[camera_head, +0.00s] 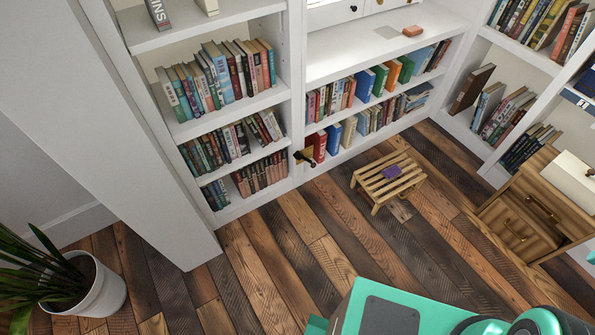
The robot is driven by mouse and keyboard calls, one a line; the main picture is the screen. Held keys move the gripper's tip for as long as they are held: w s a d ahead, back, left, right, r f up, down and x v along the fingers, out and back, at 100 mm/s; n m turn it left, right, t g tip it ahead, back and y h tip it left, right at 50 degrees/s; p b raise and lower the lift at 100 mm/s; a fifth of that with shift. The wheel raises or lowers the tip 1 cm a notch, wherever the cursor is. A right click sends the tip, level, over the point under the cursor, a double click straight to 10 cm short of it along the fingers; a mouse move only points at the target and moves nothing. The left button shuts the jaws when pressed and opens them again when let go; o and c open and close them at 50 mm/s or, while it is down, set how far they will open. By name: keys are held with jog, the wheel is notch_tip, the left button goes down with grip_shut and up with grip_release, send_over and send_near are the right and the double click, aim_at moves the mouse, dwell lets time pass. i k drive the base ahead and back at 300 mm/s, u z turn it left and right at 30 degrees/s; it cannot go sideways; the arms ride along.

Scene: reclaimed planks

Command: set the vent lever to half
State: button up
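A small dark lever (305,158) on a tan mounting plate sits low on the white upright between two bookcase sections, left of a red book. It is the only lever-like thing I see and looks like the vent lever. It is small in the picture, so its exact setting cannot be read, and no scale marks can be made out. My gripper is not in view. Teal parts of my own body show at the bottom right, well apart from the lever.
A wooden drawer cabinet (535,205) is at the right. A potted plant (102,292) stands at the lower left. The plank floor (280,255) before the lever is clear.

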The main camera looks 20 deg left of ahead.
aim_at(298, 155)
jog(key=u, duration=0.05)
jog(key=i, duration=1)
jog(key=u, duration=0.05)
